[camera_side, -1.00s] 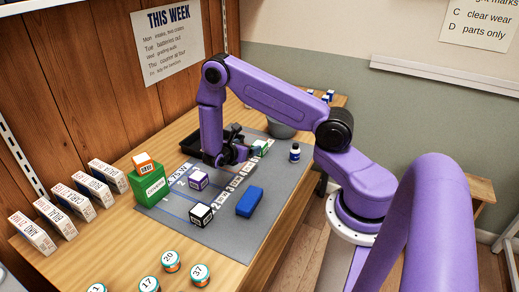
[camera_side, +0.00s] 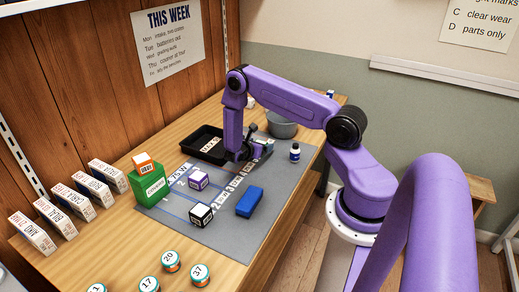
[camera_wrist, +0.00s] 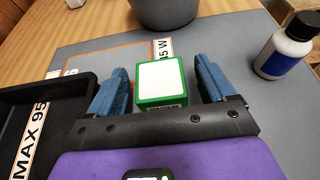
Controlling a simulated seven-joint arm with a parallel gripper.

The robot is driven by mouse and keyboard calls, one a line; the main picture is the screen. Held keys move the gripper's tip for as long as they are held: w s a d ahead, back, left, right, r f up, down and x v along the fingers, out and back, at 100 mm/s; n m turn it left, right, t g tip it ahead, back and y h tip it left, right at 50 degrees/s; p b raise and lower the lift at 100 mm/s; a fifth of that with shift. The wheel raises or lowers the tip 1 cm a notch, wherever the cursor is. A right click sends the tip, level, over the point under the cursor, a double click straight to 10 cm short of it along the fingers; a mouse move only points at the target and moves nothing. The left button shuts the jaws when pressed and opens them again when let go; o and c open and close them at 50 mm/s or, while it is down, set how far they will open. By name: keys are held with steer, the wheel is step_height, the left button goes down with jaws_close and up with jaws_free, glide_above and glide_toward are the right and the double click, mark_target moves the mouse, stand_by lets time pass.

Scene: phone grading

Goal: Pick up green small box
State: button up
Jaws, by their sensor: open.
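The green small box (camera_wrist: 161,82) has a white top and green edges. In the wrist view it sits between the two blue fingers of my gripper (camera_wrist: 160,85), with a gap on each side. My gripper (camera_side: 246,152) is open and low over the far end of the grey mat (camera_side: 222,222).
A black tray (camera_side: 207,133) lies left of my gripper, a grey bowl (camera_side: 283,130) behind it and a white bottle (camera_side: 295,152) to its right. A purple box (camera_side: 198,179), a black box (camera_side: 201,214) and a blue block (camera_side: 250,201) are nearer on the mat.

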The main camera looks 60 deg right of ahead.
steer(key=c, duration=1.1)
steer(key=shift+r, duration=0.15)
